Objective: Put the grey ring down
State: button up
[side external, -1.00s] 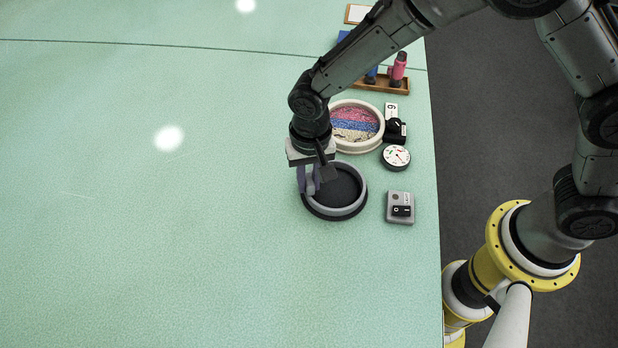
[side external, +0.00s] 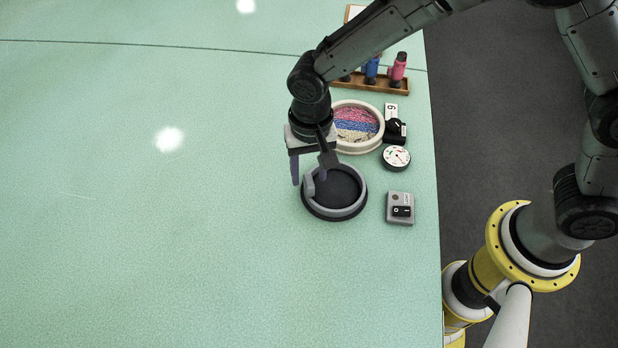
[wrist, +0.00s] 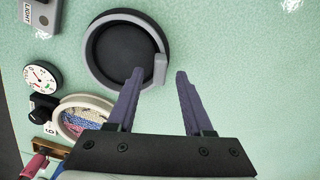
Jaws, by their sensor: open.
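The grey ring (side external: 348,211) lies on a round black base (side external: 338,217), around its dark recessed middle. A raised grey tab stands on the ring's left side. In the wrist view the grey ring (wrist: 94,68) shows at upper left, its tab near my fingers. My gripper (side external: 309,180) is open and empty, above and just behind the tab.
A pale round tray (side external: 375,147) with pink, blue and white bands stands behind. A dial (side external: 396,157), a black knob unit (side external: 395,131) and a grey switch box (side external: 400,217) sit to the right. A wooden rack (side external: 385,87) holds bottles. The left of the table is clear.

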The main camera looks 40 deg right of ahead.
jog(key=s+d+r+n+t, duration=0.1)
jog(key=d+r, duration=0.3)
jog(key=r, duration=0.4)
jog(key=s+d+r, duration=0.1)
jog(key=d+r, duration=0.3)
jog(key=r, duration=0.4)
jog(key=s+d+r+n+t, duration=0.1)
jog(key=s+d+r+t, duration=0.1)
jog(key=s+d, duration=0.6)
jog(key=s+d+r+n+t, duration=0.2)
jog(key=s+d, duration=0.6)
jog(key=s, duration=0.1)
jog(key=shift+d+n+t, duration=0.3)
jog(key=shift+d, duration=0.1)
